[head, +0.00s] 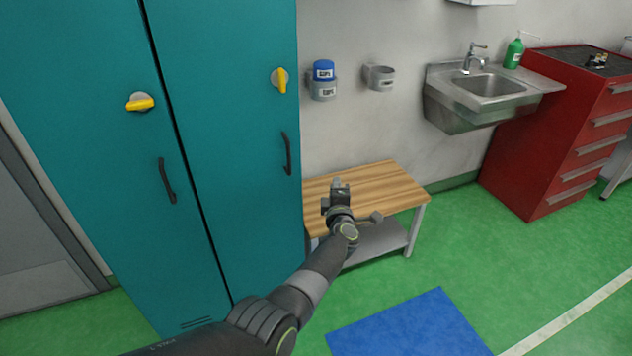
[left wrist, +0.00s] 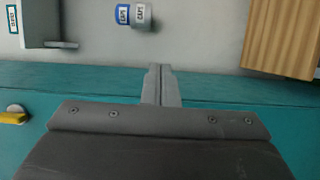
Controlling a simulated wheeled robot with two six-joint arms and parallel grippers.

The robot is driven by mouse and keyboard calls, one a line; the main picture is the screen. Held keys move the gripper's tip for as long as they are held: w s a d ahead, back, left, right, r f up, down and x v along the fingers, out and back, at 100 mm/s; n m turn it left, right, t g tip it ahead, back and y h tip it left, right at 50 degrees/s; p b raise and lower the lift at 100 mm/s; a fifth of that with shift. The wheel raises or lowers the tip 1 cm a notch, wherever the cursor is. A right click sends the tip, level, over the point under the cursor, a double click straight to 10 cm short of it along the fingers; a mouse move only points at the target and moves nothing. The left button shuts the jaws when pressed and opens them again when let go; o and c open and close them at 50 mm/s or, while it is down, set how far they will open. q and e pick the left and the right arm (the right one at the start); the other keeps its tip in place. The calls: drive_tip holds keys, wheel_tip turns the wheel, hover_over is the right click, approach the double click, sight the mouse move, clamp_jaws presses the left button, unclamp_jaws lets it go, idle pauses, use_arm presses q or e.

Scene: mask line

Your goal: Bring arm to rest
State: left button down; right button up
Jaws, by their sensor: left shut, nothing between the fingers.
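My left arm reaches in from the bottom of the head view. Its left gripper (head: 340,184) is in front of the wooden bench, as seen from the head. In the left wrist view the gripper's two fingers (left wrist: 161,84) are together with nothing between them. The teal cabinet and the grey wall show beyond them. My right gripper is in neither view.
A teal cabinet (head: 240,110) with yellow knobs stands left. A wooden bench (head: 385,185) stands by the wall, below a blue-lidded container (head: 323,70) in a holder and an empty holder (head: 380,77). A sink (head: 490,88) and red drawer cabinet (head: 545,130) are right. Green floor is open around a blue mat (head: 410,325).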

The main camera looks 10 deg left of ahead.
use_arm(q)
drive_tip(key=s+a+f+m+g+h, duration=0.1)
drive_tip(key=s+a+f+m+g, duration=0.25)
drive_tip(key=s+f, duration=0.75)
drive_tip(key=s+a+f+m+g+h+p, duration=0.15)
drive_tip(key=s+a+f+m, duration=0.35)
drive_tip(key=s+f, duration=0.6)
drive_tip(key=s+a+f+m+g+h, duration=0.1)
drive_tip(key=s+a+f+m+g, duration=0.3)
drive_tip(key=s+f, duration=0.75)
drive_tip(key=s+a+f+m+g, duration=0.2)
drive_tip(key=s+a+f, duration=0.2)
drive_tip(key=s, duration=0.8)
drive_tip(key=s+a+f+m+g+y, duration=0.1)
drive_tip(key=s+a+f, duration=0.4)
drive_tip(key=s, duration=0.7)
drive_tip(key=s+a+f+m+g, duration=0.4)
drive_tip(key=s+f, duration=0.1)
drive_tip(key=s, duration=0.7)
drive_tip(key=shift+a+g+y+p, duration=0.15)
drive_tip(key=shift+g+y+p, duration=0.15)
drive_tip(key=shift+y+p, duration=0.1)
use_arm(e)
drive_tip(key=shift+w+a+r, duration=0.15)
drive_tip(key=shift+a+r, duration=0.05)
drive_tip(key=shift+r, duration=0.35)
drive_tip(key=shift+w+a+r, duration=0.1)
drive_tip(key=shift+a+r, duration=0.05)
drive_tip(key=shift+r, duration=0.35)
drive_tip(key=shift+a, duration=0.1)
